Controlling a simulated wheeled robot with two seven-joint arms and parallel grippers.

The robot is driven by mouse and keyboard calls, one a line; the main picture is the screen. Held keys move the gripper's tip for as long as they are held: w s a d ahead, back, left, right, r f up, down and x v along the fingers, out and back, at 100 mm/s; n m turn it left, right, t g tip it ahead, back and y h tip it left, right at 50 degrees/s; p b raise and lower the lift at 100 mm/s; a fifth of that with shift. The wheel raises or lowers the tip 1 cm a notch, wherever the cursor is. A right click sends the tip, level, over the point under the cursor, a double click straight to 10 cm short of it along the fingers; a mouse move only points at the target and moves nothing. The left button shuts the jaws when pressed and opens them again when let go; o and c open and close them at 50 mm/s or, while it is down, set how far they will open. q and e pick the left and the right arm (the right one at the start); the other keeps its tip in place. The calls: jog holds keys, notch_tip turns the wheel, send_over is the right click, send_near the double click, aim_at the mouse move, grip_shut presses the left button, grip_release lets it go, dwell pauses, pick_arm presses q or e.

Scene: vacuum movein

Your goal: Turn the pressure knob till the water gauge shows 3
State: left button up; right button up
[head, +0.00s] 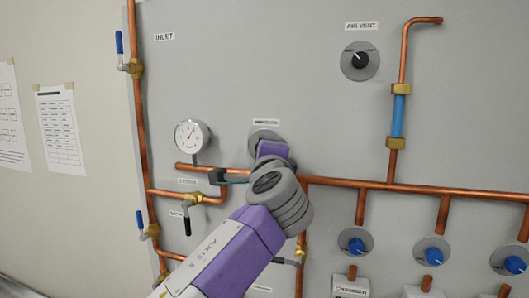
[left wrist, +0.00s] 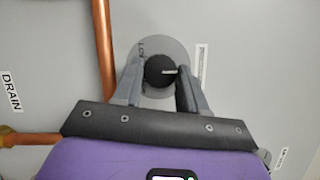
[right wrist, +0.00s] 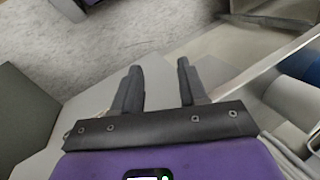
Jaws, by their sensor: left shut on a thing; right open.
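The pressure knob (left wrist: 161,71) is black with a white pointer line, on a grey round plate (left wrist: 150,50). My left gripper (left wrist: 160,75) is shut on the knob, one finger on each side. In the head view my arm hides the knob; only the top of its plate shows under a small label. My right gripper (right wrist: 157,88) is open and empty, away from the panel.
Copper pipes (head: 400,188) run along the panel. An air vent knob (head: 360,60) is at the upper right, and several blue knobs (head: 434,256) are at the lower right. Blue-handled valves (head: 119,42) stand at the left. Grey surfaces surround my right gripper.

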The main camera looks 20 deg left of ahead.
pick_arm(q)
jog(key=o, duration=1.1)
jog(key=shift+c, duration=0.2)
jog(key=b+v, duration=0.2)
jog(key=v, duration=0.5)
jog(key=shift+s, duration=0.25)
jog(key=shift+d, duration=0.1)
